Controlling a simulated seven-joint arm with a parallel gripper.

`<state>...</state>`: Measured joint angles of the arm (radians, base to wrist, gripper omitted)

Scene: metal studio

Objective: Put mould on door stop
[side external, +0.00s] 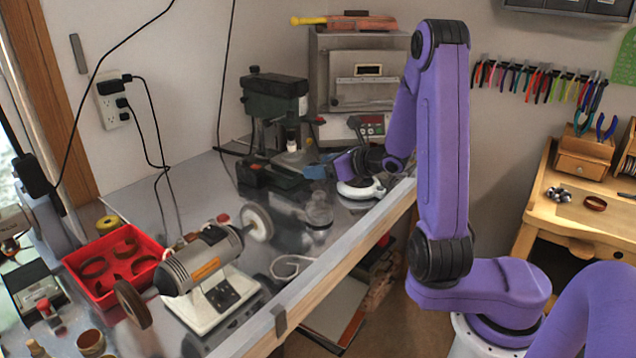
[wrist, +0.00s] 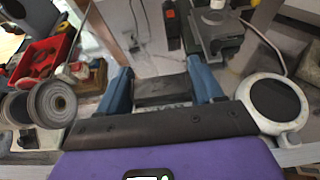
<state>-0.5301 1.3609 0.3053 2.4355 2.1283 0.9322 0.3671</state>
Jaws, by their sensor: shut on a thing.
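My gripper (wrist: 164,88) has its two blue fingers wide apart, closed on the sides of a dark grey block (wrist: 163,92), which I take for the mould. In the side external view my gripper (side external: 318,169) is low over the bench, left of a white round base and in front of the drill press. The block is not clear there. I cannot surely pick out the door stop; a pale curled piece (side external: 290,267) on the bench near its front edge may be it.
A green drill press (side external: 274,105) stands behind my gripper. A white round base with a dark top (wrist: 275,100) is close on its right. A grinder (side external: 205,262) and a red tray (side external: 90,245) stand to the left. A glassy grey item (side external: 318,211) sits nearby.

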